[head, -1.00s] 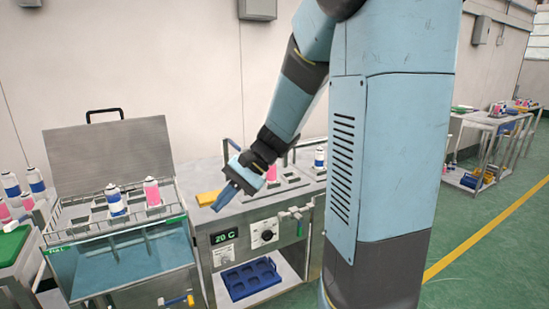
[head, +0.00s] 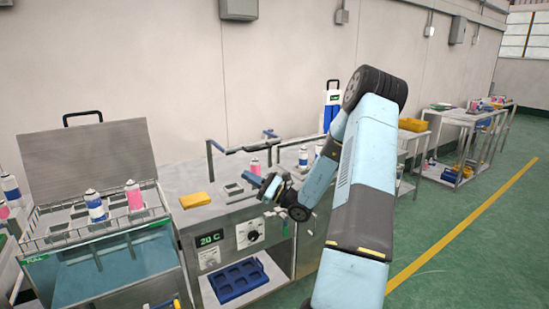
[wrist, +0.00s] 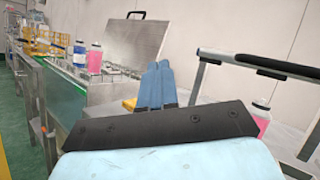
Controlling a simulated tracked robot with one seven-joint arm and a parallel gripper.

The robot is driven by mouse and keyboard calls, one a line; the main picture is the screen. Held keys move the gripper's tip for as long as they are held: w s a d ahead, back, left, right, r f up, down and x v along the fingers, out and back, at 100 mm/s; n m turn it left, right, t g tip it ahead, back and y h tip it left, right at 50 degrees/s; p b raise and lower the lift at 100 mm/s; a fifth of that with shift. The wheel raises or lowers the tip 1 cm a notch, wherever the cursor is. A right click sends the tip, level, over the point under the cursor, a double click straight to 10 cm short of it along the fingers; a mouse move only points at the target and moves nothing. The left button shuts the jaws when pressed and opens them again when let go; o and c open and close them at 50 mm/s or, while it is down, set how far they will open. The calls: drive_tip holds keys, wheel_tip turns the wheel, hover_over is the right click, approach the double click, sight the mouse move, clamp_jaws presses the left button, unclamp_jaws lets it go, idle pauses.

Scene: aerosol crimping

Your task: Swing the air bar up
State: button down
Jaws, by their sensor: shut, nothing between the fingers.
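The air bar (head: 245,148), a dark bar on grey posts with blue ends, stands raised above the bench top at the back. In the wrist view a dark bar (wrist: 275,66) on grey posts crosses the right side. My gripper (head: 248,178) is over the front part of the bench, in front of and below the bar, and apart from it in the picture. Its blue fingers are together and empty in the wrist view (wrist: 160,82). A pink-and-white can (head: 254,169) stands behind the gripper, below the bar.
A steel bath (head: 110,258) with an open lid and cans in a rack stands at left. A yellow block (head: 195,200) lies on the bench top (head: 215,212). A blue tray (head: 240,282) sits on the lower shelf. Green floor (head: 470,240) is clear at right.

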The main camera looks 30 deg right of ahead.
drive_tip(key=d+f+m+t+h, duration=0.3)
drive_tip(key=d+f+m+h, duration=0.1)
drive_tip(key=d+m+h, duration=0.2)
drive_tip(key=d+f+m+t+h, duration=0.4)
drive_tip(key=d+m+h, duration=0.2)
drive_tip(key=d+h, duration=0.2)
drive_tip(key=shift+w+d+t, duration=0.2)
drive_tip(key=shift+d+t, duration=0.1)
drive_tip(key=shift+d, duration=0.5)
drive_tip(key=s+r+x, duration=0.1)
drive_tip(key=r+x, duration=0.1)
drive_tip(key=x, duration=1)
drive_tip(key=shift+r, duration=0.45)
